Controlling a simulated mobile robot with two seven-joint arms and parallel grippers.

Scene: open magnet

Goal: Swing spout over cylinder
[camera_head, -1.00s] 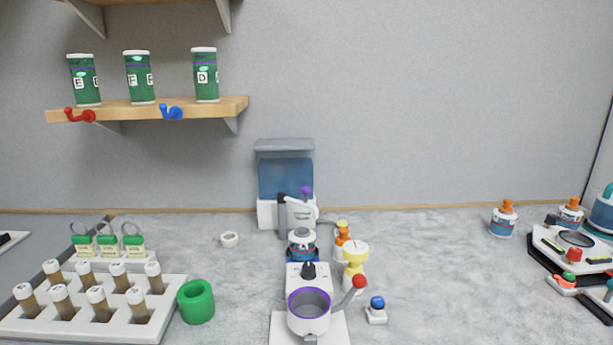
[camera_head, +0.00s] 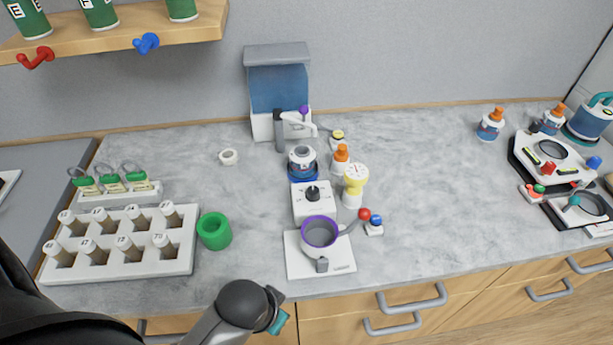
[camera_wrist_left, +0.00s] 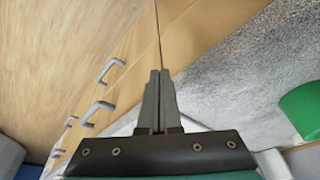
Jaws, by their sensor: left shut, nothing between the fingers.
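A clear tank of blue liquid with a grey lid (camera_head: 278,85) stands at the back of the counter. A white spout (camera_head: 297,124) with a purple knob (camera_head: 304,111) is at its front, beside a dark grey upright piece (camera_head: 279,131). A grey cup with a purple rim (camera_head: 319,232) stands on a white base nearer the front. I cannot tell which part is the cylinder. My left gripper (camera_head: 275,310) is in front of the counter edge, low and well away from the spout. In the left wrist view its fingers (camera_wrist_left: 160,76) are shut and empty. My right gripper is not in view.
A green cup (camera_head: 214,231) and a white vial rack (camera_head: 180,262) stand at the left. Drawer handles (camera_head: 412,299) jut out below the counter. The right-middle counter is clear.

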